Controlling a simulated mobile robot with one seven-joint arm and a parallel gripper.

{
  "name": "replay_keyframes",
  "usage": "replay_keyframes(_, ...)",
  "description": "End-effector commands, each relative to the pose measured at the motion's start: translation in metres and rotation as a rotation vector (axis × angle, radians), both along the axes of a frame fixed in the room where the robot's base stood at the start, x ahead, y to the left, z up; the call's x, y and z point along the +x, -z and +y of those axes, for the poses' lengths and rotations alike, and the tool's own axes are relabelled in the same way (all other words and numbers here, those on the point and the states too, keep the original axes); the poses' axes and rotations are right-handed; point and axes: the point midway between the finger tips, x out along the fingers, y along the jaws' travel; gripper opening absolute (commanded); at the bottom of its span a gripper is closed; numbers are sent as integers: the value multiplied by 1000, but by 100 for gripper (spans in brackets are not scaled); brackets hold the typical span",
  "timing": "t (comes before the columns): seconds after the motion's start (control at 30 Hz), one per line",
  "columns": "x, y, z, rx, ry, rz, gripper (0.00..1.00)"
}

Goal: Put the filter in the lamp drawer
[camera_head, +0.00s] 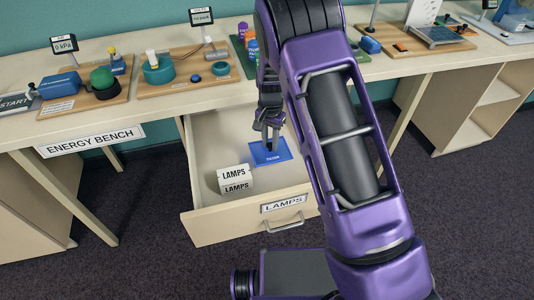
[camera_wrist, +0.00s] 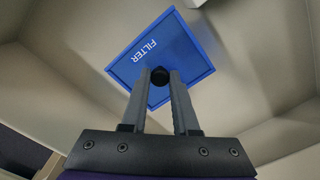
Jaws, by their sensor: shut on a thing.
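The filter (camera_head: 270,152) is a flat blue square with a dark knob, and it is inside the open lamp drawer (camera_head: 210,222). In the wrist view the filter (camera_wrist: 190,62) reads FILTER, with the drawer floor around it. My gripper (camera_head: 271,140) is over the filter inside the drawer, and its fingers (camera_wrist: 160,78) are shut on the filter's dark knob. Whether the filter touches the drawer floor I cannot tell. The drawer front carries a LAMPS label (camera_head: 284,203) and a handle (camera_head: 285,226).
A white LAMPS box (camera_head: 235,178) sits in the drawer, left of the filter. The bench top (camera_head: 180,105) above holds several wooden boards with devices. Another bench with open shelves (camera_head: 490,110) stands at the right. The dark floor (camera_head: 130,215) at the left is clear.

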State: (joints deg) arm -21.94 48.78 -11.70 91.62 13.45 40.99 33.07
Motion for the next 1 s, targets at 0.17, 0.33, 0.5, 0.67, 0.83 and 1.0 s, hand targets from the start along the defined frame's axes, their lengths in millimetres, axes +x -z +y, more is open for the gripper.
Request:
replay_keyframes(0.17, 0, 16, 0, 0, -1, 1, 0)
replay_keyframes(0.33, -1, 38, -1, -1, -2, 3, 0)
replay_keyframes(0.5, 0, 51, 0, 1, -3, 0, 0)
replay_keyframes(0.67, 0, 51, 0, 1, -3, 0, 0)
replay_keyframes(0.83, 0, 55, 0, 1, -3, 0, 30)
replay_keyframes(1.0, 0, 54, 0, 1, -3, 0, 58)
